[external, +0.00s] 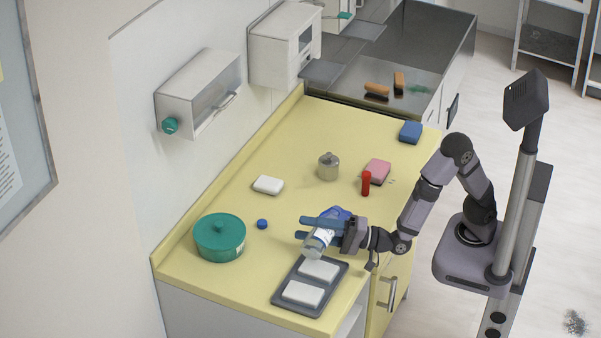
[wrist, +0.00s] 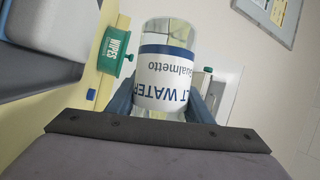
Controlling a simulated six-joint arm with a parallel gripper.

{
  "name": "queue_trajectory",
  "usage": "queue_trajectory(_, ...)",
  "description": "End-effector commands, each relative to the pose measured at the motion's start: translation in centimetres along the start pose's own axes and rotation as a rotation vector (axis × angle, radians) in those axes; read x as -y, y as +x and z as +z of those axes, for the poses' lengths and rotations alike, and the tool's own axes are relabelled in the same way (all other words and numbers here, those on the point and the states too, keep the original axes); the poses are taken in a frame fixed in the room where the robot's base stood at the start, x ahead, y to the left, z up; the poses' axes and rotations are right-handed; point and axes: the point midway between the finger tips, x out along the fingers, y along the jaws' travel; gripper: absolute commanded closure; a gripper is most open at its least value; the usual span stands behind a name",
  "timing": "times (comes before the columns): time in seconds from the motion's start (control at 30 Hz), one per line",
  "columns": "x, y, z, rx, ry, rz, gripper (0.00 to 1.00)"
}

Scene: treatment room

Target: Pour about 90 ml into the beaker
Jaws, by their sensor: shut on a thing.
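My gripper (external: 322,230) is shut on a clear bottle (external: 313,251) with a white and blue label, above the counter's front part. The bottle is tipped well over, with its wide clear end toward the lower left. In the wrist view the bottle (wrist: 168,80) stands between the fingers, its "WATER" lettering upside down. Its neck is hidden. A small blue cap (external: 262,224) lies on the counter.
A green wipes tub (external: 220,240) stands at left. A grey tray (external: 281,297) with two white blocks lies just below the bottle. A metal jar (external: 328,167), red bottle (external: 366,183), pink pad (external: 378,170) and white block (external: 268,185) stand farther back.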

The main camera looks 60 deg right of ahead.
Motion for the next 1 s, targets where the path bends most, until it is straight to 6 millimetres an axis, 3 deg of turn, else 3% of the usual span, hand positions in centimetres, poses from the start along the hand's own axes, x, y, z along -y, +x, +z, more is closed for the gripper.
queue_trajectory(1.0, 0.85, 0.13, -0.28, -0.022, 0.076, -0.033, 0.82)
